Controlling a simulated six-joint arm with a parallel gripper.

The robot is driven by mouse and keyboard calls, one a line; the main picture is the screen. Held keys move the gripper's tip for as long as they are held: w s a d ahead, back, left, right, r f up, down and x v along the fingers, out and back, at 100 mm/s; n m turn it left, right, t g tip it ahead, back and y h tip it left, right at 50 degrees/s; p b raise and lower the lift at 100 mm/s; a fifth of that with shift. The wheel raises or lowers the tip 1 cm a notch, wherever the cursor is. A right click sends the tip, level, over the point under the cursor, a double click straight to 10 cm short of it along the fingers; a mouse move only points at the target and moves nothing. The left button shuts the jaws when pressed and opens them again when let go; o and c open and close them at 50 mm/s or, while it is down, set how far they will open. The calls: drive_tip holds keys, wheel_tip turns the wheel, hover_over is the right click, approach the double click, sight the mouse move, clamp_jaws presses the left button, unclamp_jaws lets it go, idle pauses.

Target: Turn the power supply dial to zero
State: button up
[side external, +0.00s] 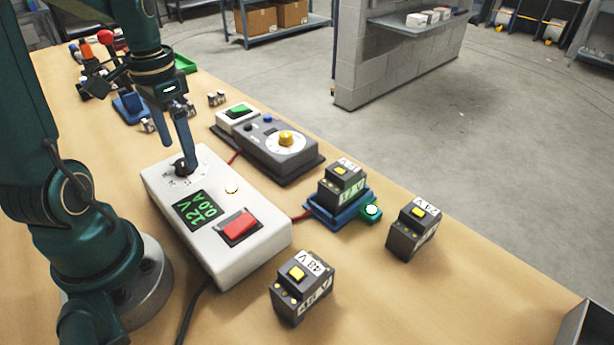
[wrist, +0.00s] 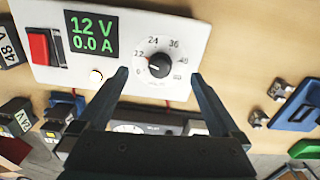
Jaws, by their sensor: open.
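The power supply (side external: 270,238) is a white box on the bench, with a green screen (side external: 194,209) reading 12 V and 0.0 A. In the side view the dial (side external: 182,169) is partly hidden by my gripper (side external: 187,153). My gripper (wrist: 158,76) is open and empty, its fingertips low at either side of the dial.
A red switch (side external: 237,226) and a white button (side external: 232,190) sit on the supply. A grey box with a yellow knob (side external: 286,138) stands behind it. Yellow-buttoned modules (side external: 302,285) stand nearby, one in a blue holder (side external: 338,212).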

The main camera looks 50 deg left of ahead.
sight(184, 166)
drive_tip(key=shift+f, duration=1.2)
drive_tip(key=c, duration=1.5)
drive_tip(key=n, duration=0.8)
drive_tip(key=o, duration=0.7)
drive_tip(key=shift+n, duration=0.6)
drive_tip(key=shift+c, duration=0.2)
drive_tip(key=o, duration=0.8)
drive_tip(key=shift+o, duration=0.2)
drive_tip(key=shift+r, duration=0.1)
